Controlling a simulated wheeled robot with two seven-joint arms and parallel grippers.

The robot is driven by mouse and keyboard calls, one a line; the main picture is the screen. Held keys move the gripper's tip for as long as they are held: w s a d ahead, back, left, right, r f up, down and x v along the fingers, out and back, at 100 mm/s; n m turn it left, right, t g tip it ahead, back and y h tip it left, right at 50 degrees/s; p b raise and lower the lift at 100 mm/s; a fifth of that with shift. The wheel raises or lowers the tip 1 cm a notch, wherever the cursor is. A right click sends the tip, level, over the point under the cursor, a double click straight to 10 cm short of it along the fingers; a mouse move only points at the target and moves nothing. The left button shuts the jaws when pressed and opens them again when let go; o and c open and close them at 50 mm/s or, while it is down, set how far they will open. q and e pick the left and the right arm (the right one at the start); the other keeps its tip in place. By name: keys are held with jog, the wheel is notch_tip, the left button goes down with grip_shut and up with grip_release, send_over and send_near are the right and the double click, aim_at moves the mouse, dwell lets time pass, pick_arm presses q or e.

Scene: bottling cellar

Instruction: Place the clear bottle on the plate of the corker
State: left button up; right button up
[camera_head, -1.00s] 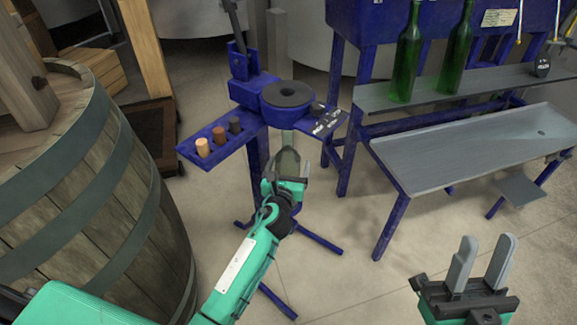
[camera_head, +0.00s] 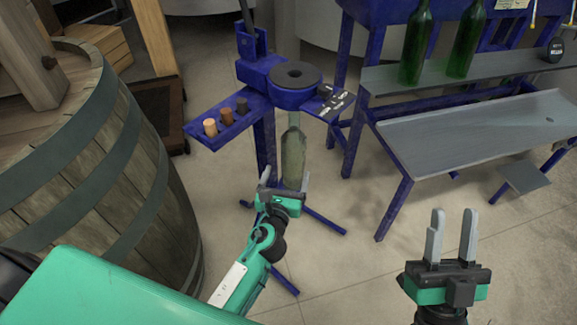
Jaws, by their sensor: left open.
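The clear bottle (camera_head: 293,157), pale greenish glass, stands upright under the round head of the blue corker (camera_head: 292,98). Its neck reaches up close to the head. Its base and the corker's plate are hidden behind my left gripper, so I cannot see how the base rests. My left gripper (camera_head: 285,180) is open, just on the near side of the bottle's lower part, with a fingertip showing on either side. My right gripper (camera_head: 453,214) is open and empty at the lower right, away from the corker.
A blue side tray (camera_head: 202,128) on the corker holds several corks. A large wooden barrel (camera_head: 95,180) stands at the left. At the right, a blue rack with a grey shelf (camera_head: 480,128) holds two green bottles (camera_head: 416,45). The floor between corker and rack is clear.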

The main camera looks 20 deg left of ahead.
pick_arm(q)
jog(key=s+d+r+n+t+h, duration=0.2)
jog(key=s+d+r+n+h, duration=0.55)
jog(key=r+n, duration=0.35)
jog(key=s+a+r+n+t+h, duration=0.1)
jog(key=s+a+r+n+t, duration=0.1)
jog(key=s+r+n, duration=0.4)
jog(key=s+a+r+n+t+h, duration=0.1)
jog(key=s+r+n+t, duration=0.3)
jog(key=n, duration=1.1)
notch_tip(320, 180, up, 3)
jog(key=shift+s+a+r+n+t, duration=0.1)
jog(key=shift+s+a+n+t, duration=0.3)
jog(key=shift+s, duration=0.65)
